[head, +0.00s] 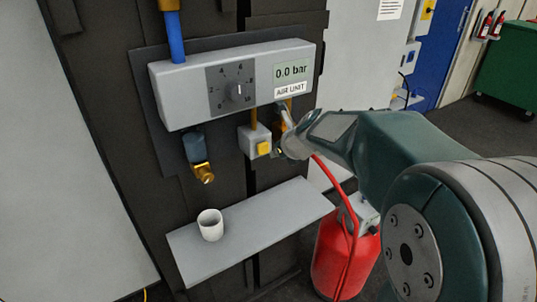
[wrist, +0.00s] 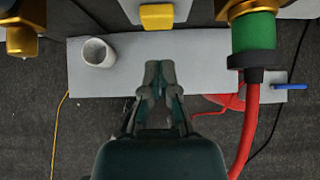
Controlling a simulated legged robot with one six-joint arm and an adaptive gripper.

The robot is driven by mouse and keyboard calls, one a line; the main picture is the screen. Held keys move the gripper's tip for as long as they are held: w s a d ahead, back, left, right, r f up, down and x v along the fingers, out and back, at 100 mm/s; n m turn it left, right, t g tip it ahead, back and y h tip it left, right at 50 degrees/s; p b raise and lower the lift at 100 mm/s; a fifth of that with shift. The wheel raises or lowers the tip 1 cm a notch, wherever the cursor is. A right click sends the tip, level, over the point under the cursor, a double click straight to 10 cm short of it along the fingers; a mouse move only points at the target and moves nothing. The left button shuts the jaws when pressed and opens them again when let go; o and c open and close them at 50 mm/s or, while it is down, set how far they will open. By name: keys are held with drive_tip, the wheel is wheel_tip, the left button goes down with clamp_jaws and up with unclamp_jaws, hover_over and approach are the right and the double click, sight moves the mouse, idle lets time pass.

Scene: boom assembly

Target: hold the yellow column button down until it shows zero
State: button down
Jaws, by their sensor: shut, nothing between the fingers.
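The yellow button (head: 263,148) sits on a small grey box below the air unit (head: 187,92), under a thin yellow pipe. The display (head: 292,70) reads 0.0 bar. My gripper (head: 287,146) is just right of the button in the head view, and my arm hides part of that area. In the wrist view the shut, empty fingertips (wrist: 160,66) are below the yellow button (wrist: 157,16) in the picture, with a visible gap. I see no contact with the button.
A grey shelf (head: 250,226) with a white cup (head: 210,225) is below. A brass fitting (head: 203,172) hangs left of the button. A red hose (wrist: 249,120) with a green coupling (wrist: 254,32) is close on the right. A red tank (head: 335,262) stands below.

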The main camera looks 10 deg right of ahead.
drive_tip(key=v, duration=0.8)
drive_tip(key=shift+s+d, duration=0.2)
drive_tip(key=shift+s, duration=0.05)
drive_tip(key=shift+d+r, duration=0.1)
drive_tip(key=s+a+f+n+g+h, duration=0.1)
drive_tip(key=s+f+n, duration=0.1)
drive_tip(key=s+n, duration=0.9)
drive_tip(key=s+a+f+n+g+h, duration=0.1)
drive_tip(key=s+a+f+n+g, duration=0.1)
drive_tip(key=s+n, duration=0.9)
drive_tip(key=f+n, duration=0.1)
drive_tip(key=n, duration=0.9)
drive_tip(key=shift+s+a+f+h, duration=0.15)
drive_tip(key=shift+s+a+h, duration=0.1)
drive_tip(key=shift+s+h, duration=0.15)
